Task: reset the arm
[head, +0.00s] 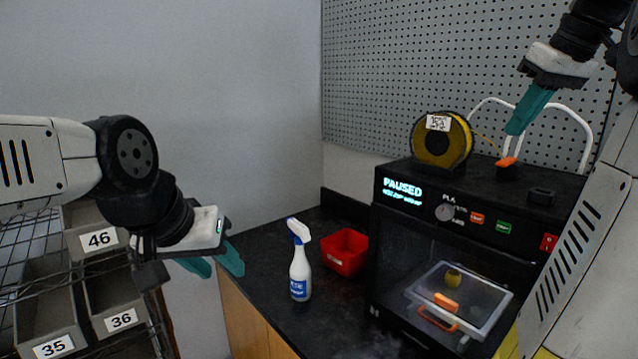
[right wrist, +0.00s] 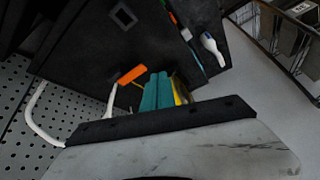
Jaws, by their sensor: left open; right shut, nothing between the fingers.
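My left gripper (head: 220,263) is at the left of the head view, its teal fingers apart and empty, in front of the counter's left end. My right gripper (head: 520,116) is raised at the upper right, above the 3D printer (head: 400,254). Its teal fingers are together with nothing between them. They also show side by side in the right wrist view (right wrist: 157,92), with the printer's dark top beyond them.
The printer shows "PAUSED" and carries a yellow spool (head: 442,142). A spray bottle (head: 300,272) and a red bin (head: 345,252) stand on the black counter (head: 262,262). Numbered bins (head: 122,318) fill a wire rack at left. A pegboard (head: 400,60) is behind.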

